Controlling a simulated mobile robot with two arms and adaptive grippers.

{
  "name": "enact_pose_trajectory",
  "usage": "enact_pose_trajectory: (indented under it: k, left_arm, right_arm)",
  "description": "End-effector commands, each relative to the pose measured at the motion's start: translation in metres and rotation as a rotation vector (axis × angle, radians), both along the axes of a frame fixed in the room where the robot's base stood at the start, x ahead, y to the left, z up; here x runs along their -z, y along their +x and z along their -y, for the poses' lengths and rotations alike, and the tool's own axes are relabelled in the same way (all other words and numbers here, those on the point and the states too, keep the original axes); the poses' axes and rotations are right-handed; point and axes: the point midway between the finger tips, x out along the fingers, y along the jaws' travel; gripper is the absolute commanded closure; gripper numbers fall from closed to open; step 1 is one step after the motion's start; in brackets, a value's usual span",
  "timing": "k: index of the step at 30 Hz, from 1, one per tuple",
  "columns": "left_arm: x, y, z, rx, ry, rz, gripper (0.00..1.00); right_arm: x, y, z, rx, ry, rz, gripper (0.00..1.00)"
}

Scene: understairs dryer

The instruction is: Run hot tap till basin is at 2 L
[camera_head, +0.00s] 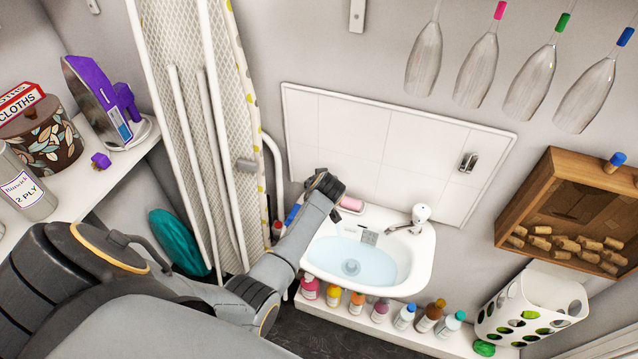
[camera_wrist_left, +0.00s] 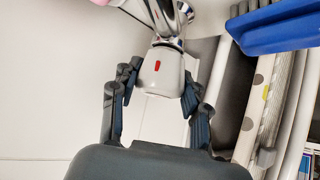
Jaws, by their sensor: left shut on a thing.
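The basin (camera_head: 424,262) is white and holds clear bluish water around its drain (camera_head: 351,267). A small grey marked plate (camera_head: 369,236) sits on its back inner wall, with its lower part at the water; its markings are too small to read. My left gripper (camera_head: 326,186) is at the basin's back left corner and hides the tap there in the head view. In the left wrist view, its fingers (camera_wrist_left: 160,84) are closed around the white tap head with a red mark (camera_wrist_left: 157,66), the hot tap. I cannot see whether water runs from it. My right gripper is not in view.
Another white-topped chrome tap (camera_head: 420,213) stands at the basin's back right. Pink soap (camera_head: 352,203) lies on the rim. Several small bottles (camera_head: 380,311) line the front ledge. An ironing board (camera_head: 235,130) leans at the left. A blue object (camera_wrist_left: 275,25) is close in the wrist view.

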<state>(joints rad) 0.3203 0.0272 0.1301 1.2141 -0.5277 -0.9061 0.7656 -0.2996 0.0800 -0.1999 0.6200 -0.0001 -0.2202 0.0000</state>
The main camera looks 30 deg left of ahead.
Motion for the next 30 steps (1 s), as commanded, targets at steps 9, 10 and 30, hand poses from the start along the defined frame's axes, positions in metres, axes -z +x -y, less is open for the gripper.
enact_pose_trajectory:
  k: [9, 10, 30]
  left_arm:
    - [-0.001, 0.001, 0.001, 0.002, -0.001, 0.002, 0.31]
    - [-0.001, 0.001, 0.001, 0.002, -0.001, 0.002, 0.31]
    - [-0.046, -0.034, 0.031, 0.003, -0.003, 0.005, 0.31]
  right_arm:
    - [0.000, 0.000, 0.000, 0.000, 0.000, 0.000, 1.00]
    - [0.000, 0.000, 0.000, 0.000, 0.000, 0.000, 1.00]
    - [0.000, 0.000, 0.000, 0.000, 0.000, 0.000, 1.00]
